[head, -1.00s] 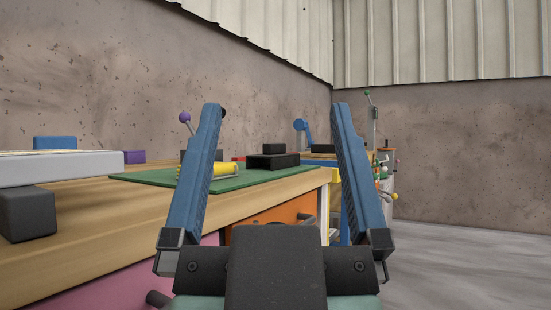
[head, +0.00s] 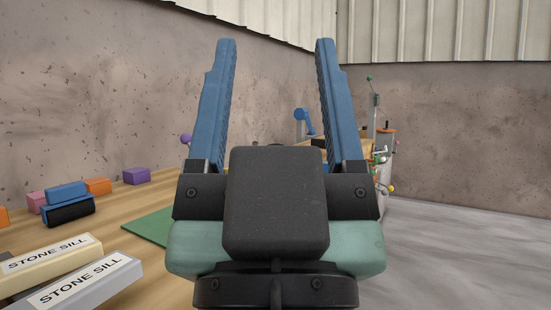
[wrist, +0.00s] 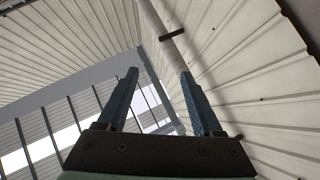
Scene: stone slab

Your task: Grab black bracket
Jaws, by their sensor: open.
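My gripper (head: 275,42) is open and empty, its two blue fingers pointing up and standing wide apart in the middle of the head view. In the wrist view my gripper (wrist: 160,73) has only ceiling and wall panels beyond its fingers. No black bracket can be made out now; the part of the bench behind my gripper is hidden by its dark body. A corner of the green mat (head: 150,226) shows to the left of my gripper.
The wooden bench (head: 120,207) runs along the left wall. Two STONE SILL blocks (head: 88,284) lie at its front left. A blue block (head: 66,192) and a purple block (head: 136,176) stand farther back. The floor (head: 470,255) at right is clear.

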